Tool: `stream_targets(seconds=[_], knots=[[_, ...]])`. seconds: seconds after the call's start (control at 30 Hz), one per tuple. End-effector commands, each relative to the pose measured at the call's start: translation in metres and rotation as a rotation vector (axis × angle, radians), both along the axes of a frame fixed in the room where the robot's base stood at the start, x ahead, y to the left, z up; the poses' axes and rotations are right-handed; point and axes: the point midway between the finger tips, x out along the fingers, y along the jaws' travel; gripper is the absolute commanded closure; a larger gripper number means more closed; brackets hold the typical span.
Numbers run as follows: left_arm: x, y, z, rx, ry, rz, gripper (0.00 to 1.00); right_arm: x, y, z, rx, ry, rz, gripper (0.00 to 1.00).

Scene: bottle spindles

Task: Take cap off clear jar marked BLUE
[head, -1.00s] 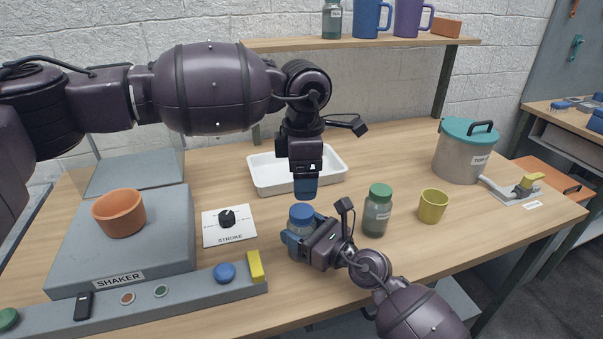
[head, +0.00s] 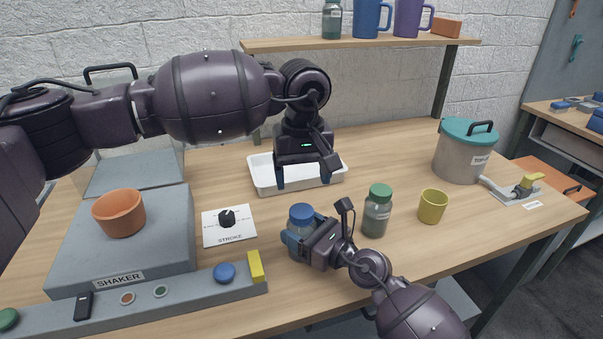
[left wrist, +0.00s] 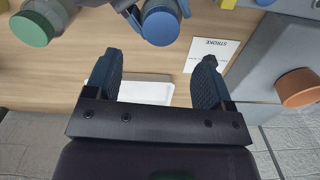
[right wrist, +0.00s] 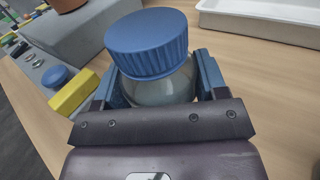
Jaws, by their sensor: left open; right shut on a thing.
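The clear jar (head: 297,236) stands on the table in the head view with its blue cap (head: 301,212) on. In the right wrist view the ribbed blue cap (right wrist: 147,42) sits on top of the jar (right wrist: 160,88). My right gripper (head: 300,246) is shut around the jar's body from the right. My left gripper (head: 306,186) is open and empty above and behind the jar, fingers pointing down. In the left wrist view the blue cap (left wrist: 161,26) lies beyond the spread fingers. The jar's label is hidden.
A green-capped jar (head: 377,212) and a yellow cup (head: 432,206) stand to the right. A white tray (head: 262,187) is behind, under my left gripper. A shaker (head: 165,262) with an orange pot (head: 119,212) and a stroke dial panel (head: 229,234) are to the left.

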Motion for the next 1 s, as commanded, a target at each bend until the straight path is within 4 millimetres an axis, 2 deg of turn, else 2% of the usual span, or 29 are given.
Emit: stream_targets(seconds=[0.3, 0.5, 0.77, 1.0], knots=[[0.001, 0.001, 0.0, 0.0, 0.001, -0.435, 0.24, 0.0, 0.0, 0.0, -0.001, 0.001, 0.0, 1.0], [0.001, 0.002, 0.0, -0.001, 0.001, -0.612, 0.24, 0.0, 0.0, 0.0, -0.001, 0.001, 0.0, 1.0], [0.001, 0.002, -0.008, 0.0, 0.003, -0.677, 0.24, 0.0, 0.0, 0.0, -0.001, 0.001, 0.0, 1.0], [0.0, 0.002, -0.04, -0.001, 0.003, -0.676, 0.24, 0.0, 0.0, 0.0, 0.0, 0.0, 0.0, 1.0]])
